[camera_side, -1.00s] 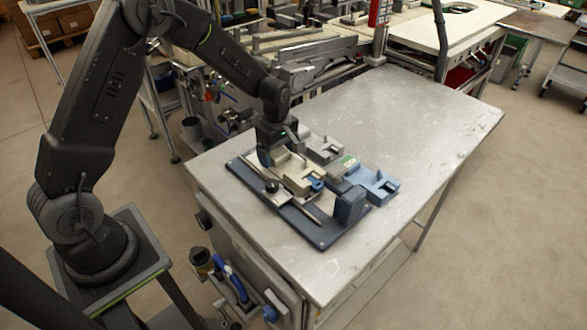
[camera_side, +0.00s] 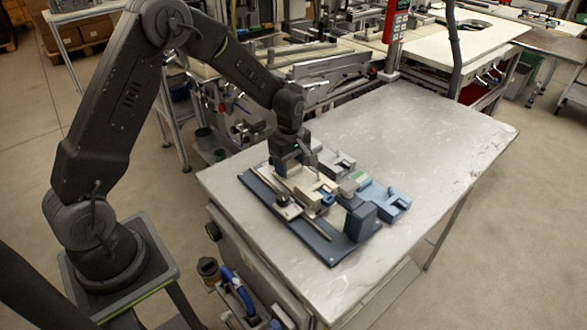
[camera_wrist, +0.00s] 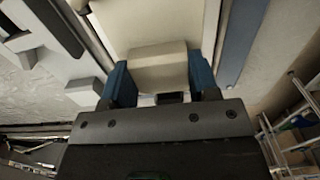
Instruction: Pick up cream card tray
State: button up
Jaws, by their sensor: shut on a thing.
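The cream card tray (camera_side: 305,185) lies on the dark blue base plate (camera_side: 329,251) on the metal table. In the wrist view its raised cream block (camera_wrist: 158,70) sits between the two blue fingers of my gripper (camera_wrist: 158,82), one finger against each side. In the side view my gripper (camera_side: 284,170) is at the far-left end of the tray. The gripper is shut on the tray's block. I cannot tell from these views whether the tray touches the plate.
A grey fixture (camera_side: 336,164) stands behind the tray, and a light blue fixture (camera_side: 392,203) lies to its right. A dark blue upright block (camera_side: 361,222) and a thin rod (camera_side: 312,226) are at the plate's front. The table's right side (camera_side: 440,130) is clear.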

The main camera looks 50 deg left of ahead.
jog(key=shift+r, duration=0.8)
jog(key=shift+s+a+r, duration=0.1)
jog(key=shift+a+r, duration=0.05)
jog(key=shift+r, duration=0.5)
jog(key=shift+s+a+r, duration=0.1)
jog(key=shift+a+r, duration=0.05)
jog(key=shift+r, duration=0.45)
jog(key=s+a+r, duration=0.6)
jog(key=a+r, duration=0.1)
jog(key=a, duration=0.2)
send_over(361, 178)
jog(key=f, duration=0.6)
jog(key=shift+s+a, duration=0.1)
jog(key=shift+a, duration=0.1)
jog(key=shift+d+f, duration=0.3)
jog(key=shift+f, duration=2.1)
